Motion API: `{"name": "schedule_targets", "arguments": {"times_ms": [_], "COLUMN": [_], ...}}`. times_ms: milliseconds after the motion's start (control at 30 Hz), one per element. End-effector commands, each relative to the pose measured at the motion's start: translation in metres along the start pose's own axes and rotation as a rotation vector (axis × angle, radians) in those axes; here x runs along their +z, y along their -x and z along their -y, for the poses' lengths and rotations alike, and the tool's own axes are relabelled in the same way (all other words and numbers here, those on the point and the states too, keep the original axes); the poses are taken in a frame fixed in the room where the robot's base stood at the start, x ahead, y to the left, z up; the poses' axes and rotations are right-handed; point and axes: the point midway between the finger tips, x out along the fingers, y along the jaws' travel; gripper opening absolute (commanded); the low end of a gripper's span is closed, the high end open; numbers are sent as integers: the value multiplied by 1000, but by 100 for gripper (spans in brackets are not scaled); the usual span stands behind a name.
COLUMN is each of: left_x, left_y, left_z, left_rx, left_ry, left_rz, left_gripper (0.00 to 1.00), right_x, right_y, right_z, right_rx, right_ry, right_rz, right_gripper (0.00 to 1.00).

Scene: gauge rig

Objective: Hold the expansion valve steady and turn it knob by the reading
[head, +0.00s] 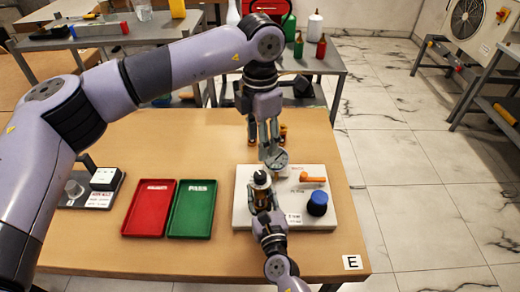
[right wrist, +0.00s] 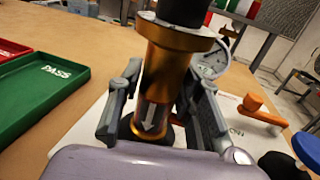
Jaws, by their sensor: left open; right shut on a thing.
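The expansion valve is a brass-coloured upright cylinder (right wrist: 165,85) with a white down arrow and a flange. Its black knob (head: 260,178) sits on top, partly cut off in the right wrist view (right wrist: 182,10). My right gripper (head: 261,198) is shut around the valve body, one finger on each side. The round gauge (head: 277,160) stands just behind the valve; its dial shows in the right wrist view (right wrist: 210,62), but its reading is too small to tell. My left gripper (head: 267,146) points down, open, just behind and above the gauge, apart from the knob.
The white panel (head: 245,215) also carries an orange lever (head: 312,178) and a blue-topped knob (head: 317,203). A red tray (head: 148,210) and a green PASS tray (head: 191,210) lie to the left. A dark block with a white device (head: 105,180) stands further left.

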Motion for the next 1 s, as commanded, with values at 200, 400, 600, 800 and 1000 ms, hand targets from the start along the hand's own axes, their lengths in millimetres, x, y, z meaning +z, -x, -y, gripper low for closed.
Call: {"name": "schedule_targets", "arguments": {"times_ms": [200,400,600,800,1000], "left_x": [0,0,0,0,0], "left_y": [4,4,4,3,3], "left_z": [0,0,0,0,0], "left_rx": [0,0,0,0,0], "left_ry": [0,-1,-1,0,0], "left_rz": [-1,0,0,0,0], "left_gripper": [48,48,48,48,48], "right_x": [0,0,0,0,0], "right_y": [0,0,0,0,0], "right_z": [0,0,0,0,0], "right_rx": [-1,-1,0,0,0], "right_ry": [1,0,0,0,0], "right_rz": [-1,-1,-1,0,0], "right_gripper": [0,0,45,56,56]}}
